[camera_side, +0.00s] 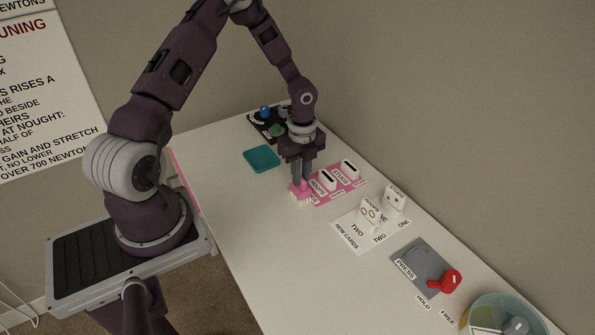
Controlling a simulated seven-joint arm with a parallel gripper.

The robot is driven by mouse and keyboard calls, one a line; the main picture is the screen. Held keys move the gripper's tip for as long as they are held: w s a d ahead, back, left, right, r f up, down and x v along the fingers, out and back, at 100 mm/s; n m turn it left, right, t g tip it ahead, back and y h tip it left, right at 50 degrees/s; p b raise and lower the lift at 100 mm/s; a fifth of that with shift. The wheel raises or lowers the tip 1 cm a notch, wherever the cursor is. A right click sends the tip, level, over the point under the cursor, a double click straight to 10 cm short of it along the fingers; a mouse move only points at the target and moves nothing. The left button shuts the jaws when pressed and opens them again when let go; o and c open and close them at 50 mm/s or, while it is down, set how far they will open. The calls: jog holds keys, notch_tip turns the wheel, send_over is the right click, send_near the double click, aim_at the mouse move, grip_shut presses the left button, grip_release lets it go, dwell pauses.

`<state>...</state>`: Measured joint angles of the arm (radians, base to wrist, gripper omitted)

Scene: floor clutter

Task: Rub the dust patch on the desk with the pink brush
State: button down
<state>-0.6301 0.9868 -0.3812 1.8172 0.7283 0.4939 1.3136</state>
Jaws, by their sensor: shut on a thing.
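A pink brush (300,191) with pale bristles is at the left end of a pink mat, low over the white desk (227,178). My gripper (301,181) points down and is shut on the brush. The bristles are at or very near the desk surface; I cannot tell if they touch. I cannot make out the dust patch in this view.
The pink mat (326,201) holds two slotted white boxes. A teal pad (262,158) lies left of my gripper, and a black panel (265,125) with coloured knobs stands behind. White cards (371,212), a grey press pad with a red handle (450,281) and a bowl (505,312) lie to the right.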

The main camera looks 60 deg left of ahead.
jog(key=w, duration=0.3)
jog(key=shift+r, duration=0.25)
jog(key=shift+s+r, duration=0.2)
jog(key=shift+s, duration=1.05)
jog(key=shift+s+f, duration=0.15)
jog(key=shift+s, duration=0.6)
jog(key=shift+s+a, duration=0.15)
jog(key=shift+a, duration=0.45)
jog(key=w, duration=0.4)
jog(key=shift+d+r, duration=0.1)
jog(key=shift+r, duration=0.15)
jog(key=shift+s+r, duration=0.15)
jog(key=shift+s, duration=1.9)
notch_tip(320, 180, up, 7)
